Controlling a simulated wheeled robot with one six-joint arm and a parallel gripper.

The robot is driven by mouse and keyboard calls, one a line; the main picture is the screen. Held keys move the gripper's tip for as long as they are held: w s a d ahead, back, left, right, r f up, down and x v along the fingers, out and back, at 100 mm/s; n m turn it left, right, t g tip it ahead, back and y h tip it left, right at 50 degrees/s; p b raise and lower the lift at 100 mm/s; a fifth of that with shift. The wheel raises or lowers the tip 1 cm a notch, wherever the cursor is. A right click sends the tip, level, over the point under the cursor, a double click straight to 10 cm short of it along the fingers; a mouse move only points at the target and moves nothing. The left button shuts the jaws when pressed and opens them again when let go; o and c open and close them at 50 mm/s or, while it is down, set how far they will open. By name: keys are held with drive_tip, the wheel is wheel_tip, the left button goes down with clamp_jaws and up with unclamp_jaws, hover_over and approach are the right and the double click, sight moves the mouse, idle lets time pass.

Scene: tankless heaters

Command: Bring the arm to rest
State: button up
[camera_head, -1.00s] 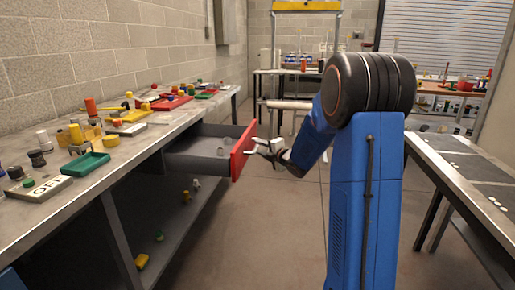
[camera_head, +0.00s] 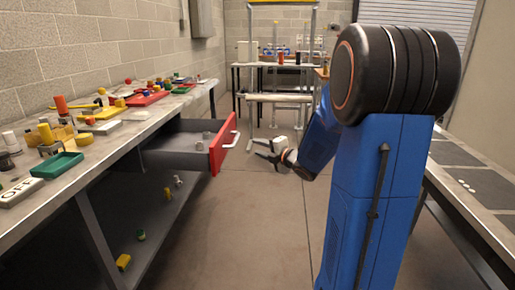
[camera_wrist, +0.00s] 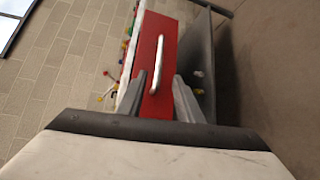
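My gripper (camera_head: 262,153) is open and empty, to the right of the pulled-out drawer and apart from its handle. My blue arm with its black joint stands at the right of the head view. The grey drawer has a red front (camera_head: 216,152) and a pale handle (camera_head: 231,139), and some small grey pieces lie inside it. In the wrist view, my gripper's two fingers (camera_wrist: 159,76) are spread, with the red drawer front (camera_wrist: 166,40) and its handle (camera_wrist: 156,62) beyond them. A clear gap shows between gripper and handle in the head view.
A long workbench (camera_head: 100,165) at left carries many coloured parts and a green tray (camera_head: 56,166). Its lower shelf (camera_head: 160,218) holds a few small pieces. Another table (camera_head: 470,195) stands at right. A yellow-topped frame and tables stand at the back. The middle floor is clear.

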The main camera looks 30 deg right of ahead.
idle(0.4)
drive_tip(key=s+a+f+m+g, duration=0.1)
drive_tip(key=s+a+m+g, duration=0.2)
drive_tip(key=s, duration=1)
drive_tip(key=s+a+f+m+g+h, duration=0.1)
drive_tip(key=s+a+m+g, duration=0.3)
drive_tip(key=s+a+m, duration=0.5)
drive_tip(key=s+a+f+m+g+h, duration=0.1)
drive_tip(key=s+a+m+g, duration=0.3)
drive_tip(key=s+m, duration=0.5)
drive_tip(key=s+a+f, duration=0.1)
drive_tip(key=s+a, duration=0.1)
drive_tip(key=s, duration=0.6)
drive_tip(key=shift+s+a, duration=0.3)
drive_tip(key=shift+a, duration=0.1)
